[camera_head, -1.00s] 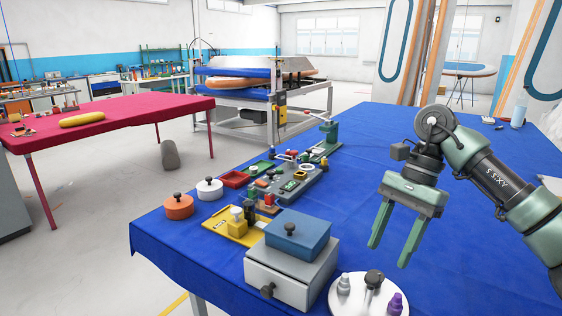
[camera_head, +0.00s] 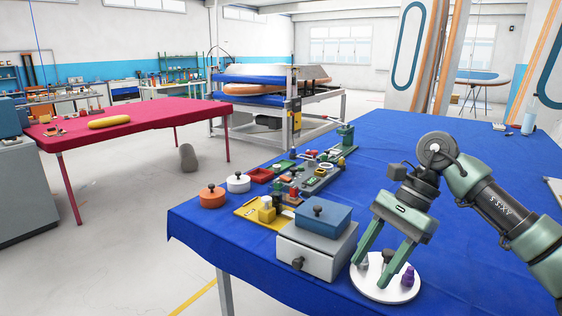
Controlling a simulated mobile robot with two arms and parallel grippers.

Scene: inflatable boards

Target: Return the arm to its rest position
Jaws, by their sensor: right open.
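My right gripper (camera_head: 374,268) is open, with two green fingers pointing down. In the picture its fingers overlap the round white plate (camera_head: 402,294) at the front of the blue table. I cannot tell how high the fingers are above the plate. The plate carries a purple piece (camera_head: 408,276) and grey and dark pieces partly hidden by the fingers. Nothing shows held between the fingers. My right arm (camera_head: 497,213) comes in from the right over the blue table. My left gripper is not in view.
A grey box with a blue lid (camera_head: 324,220) stands left of the plate. A red table (camera_head: 150,118) stands at the left.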

